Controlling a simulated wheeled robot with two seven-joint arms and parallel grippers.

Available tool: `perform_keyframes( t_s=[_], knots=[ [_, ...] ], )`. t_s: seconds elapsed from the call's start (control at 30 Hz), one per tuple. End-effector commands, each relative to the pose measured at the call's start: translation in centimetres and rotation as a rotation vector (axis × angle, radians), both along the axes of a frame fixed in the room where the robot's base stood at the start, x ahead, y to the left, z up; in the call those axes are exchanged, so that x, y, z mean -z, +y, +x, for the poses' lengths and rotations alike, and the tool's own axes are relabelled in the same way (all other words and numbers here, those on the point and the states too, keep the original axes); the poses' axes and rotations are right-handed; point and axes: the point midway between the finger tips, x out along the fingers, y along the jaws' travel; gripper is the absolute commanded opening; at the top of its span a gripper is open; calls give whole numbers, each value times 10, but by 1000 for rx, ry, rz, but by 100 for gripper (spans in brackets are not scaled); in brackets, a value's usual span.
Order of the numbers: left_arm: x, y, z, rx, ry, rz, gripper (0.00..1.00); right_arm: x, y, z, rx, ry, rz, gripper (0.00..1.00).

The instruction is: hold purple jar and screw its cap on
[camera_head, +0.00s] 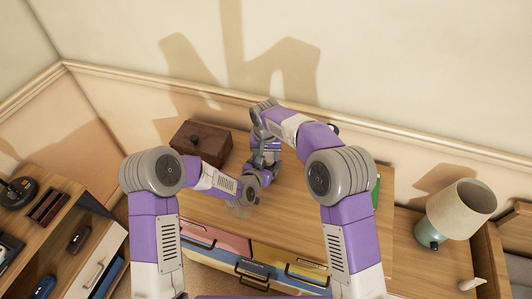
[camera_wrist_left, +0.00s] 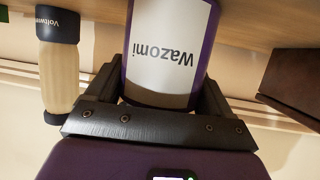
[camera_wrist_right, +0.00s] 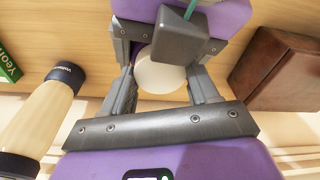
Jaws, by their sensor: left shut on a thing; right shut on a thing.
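The purple jar (camera_wrist_left: 168,50), with a white label reading "Wazomi" upside down in the left wrist view, sits between the fingers of my left gripper (camera_wrist_left: 160,84), which is shut on it. In the right wrist view a round cream-white cap (camera_wrist_right: 162,72) lies between the fingers of my right gripper (camera_wrist_right: 164,82), which is shut on it. Parts of my left gripper show just beyond the cap there, so the two grippers are close together. The contact between cap and jar is hidden. In the head view my arms cover the jar and cap.
A brown box (camera_head: 202,142) stands at the desk's back left. A dark-capped bottle (camera_wrist_left: 60,75) stands near the jar; it also shows in the right wrist view (camera_wrist_right: 38,115). A green item (camera_head: 376,192) is at the desk's right. A lamp (camera_head: 460,212) stands farther right. The desk's right-middle is clear.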

Motion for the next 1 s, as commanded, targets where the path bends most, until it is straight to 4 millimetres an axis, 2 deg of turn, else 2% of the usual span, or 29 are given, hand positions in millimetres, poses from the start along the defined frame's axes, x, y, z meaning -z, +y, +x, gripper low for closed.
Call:
perform_keyframes(
  t_s=[0.07, 0.1, 0.27, 0.7, 1.0],
  knots=[
    [-1, 0, 0, -1, -2, 0, 27, 2, 0, 0, 0, 1, -1, 32],
    [-1, 0, 0, -1, -2, 0, 0, 3, 0, 0, 0, 1, -1, 61],
    [-1, 0, 0, 0, -2, 0, 0, 2, 0, 0, 0, 1, 0, 85],
    [-1, -4, -1, 10, -1, 0, 0, 0, 4, -1, -4, 0, 7, 85],
    [-1, -3, -1, 5, -2, -1, 0, -36, 2, 0, -2, -2, 4, 85]
  ],
)
